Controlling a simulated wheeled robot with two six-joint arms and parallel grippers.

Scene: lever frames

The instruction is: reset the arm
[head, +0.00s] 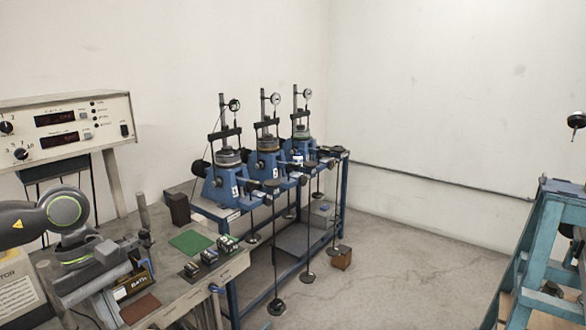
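Three blue lever frames (232,190) stand in a row on a blue steel stand, the others behind it at the middle (268,165) and far end (300,148). Each has an upright post with a round dial gauge on top. Lever arms reach out to the right, and thin hanger rods with dark round weights (276,306) hang below. I cannot tell which lever is out of place. My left arm comes in from the left, its grey gripper end (105,250) low over the near bench. Its fingertips do not show clearly. My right gripper is not in view.
A display panel (65,130) stands at left. A brown block (341,258) lies on the floor. A blue-green stand (548,225) is at right; floor between is clear.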

